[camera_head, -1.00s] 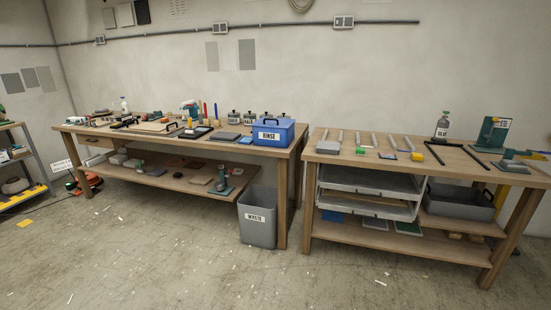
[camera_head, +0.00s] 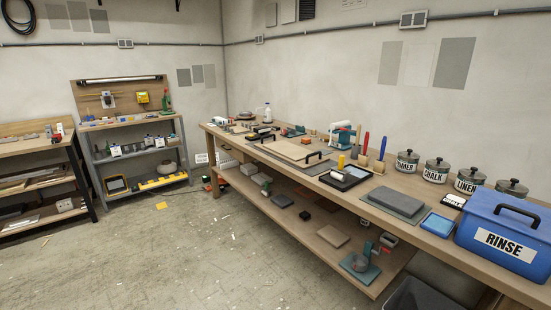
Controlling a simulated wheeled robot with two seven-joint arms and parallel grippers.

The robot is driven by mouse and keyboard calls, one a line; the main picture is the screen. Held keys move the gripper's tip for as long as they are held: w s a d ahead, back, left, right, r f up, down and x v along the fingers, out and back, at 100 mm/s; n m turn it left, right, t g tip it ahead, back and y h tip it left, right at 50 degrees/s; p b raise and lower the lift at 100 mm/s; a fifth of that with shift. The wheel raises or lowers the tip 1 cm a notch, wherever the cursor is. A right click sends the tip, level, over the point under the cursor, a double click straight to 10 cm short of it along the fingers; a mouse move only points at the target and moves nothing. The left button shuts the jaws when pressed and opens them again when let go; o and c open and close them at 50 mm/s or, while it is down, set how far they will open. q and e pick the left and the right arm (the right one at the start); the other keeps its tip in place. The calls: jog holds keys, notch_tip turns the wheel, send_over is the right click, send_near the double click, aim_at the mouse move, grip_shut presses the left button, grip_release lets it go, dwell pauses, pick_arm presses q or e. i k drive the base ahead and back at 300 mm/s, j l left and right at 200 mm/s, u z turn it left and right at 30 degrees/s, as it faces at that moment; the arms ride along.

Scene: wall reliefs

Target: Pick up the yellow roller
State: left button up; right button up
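A small upright yellow piece (camera_head: 341,162) shows on the long wooden bench, at the back edge of a black tray (camera_head: 352,182). It may be the yellow roller, but it is too small to tell. A white cylinder (camera_head: 337,175) lies in the same tray. Neither of my grippers is in view.
The long bench (camera_head: 420,248) runs along the right wall, with a blue RINSE box (camera_head: 506,235), labelled canisters (camera_head: 436,171), a grey slab (camera_head: 398,201) and a framed board (camera_head: 285,149). A metal shelf (camera_head: 140,160) stands in the back corner.

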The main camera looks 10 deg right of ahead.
aim_at(339, 168)
jog(key=i+j, duration=0.1)
jog(key=i, duration=0.4)
jog(key=i+j+z, duration=0.1)
jog(key=i, duration=0.4)
jog(key=i+j, duration=0.15)
jog(key=i, duration=0.35)
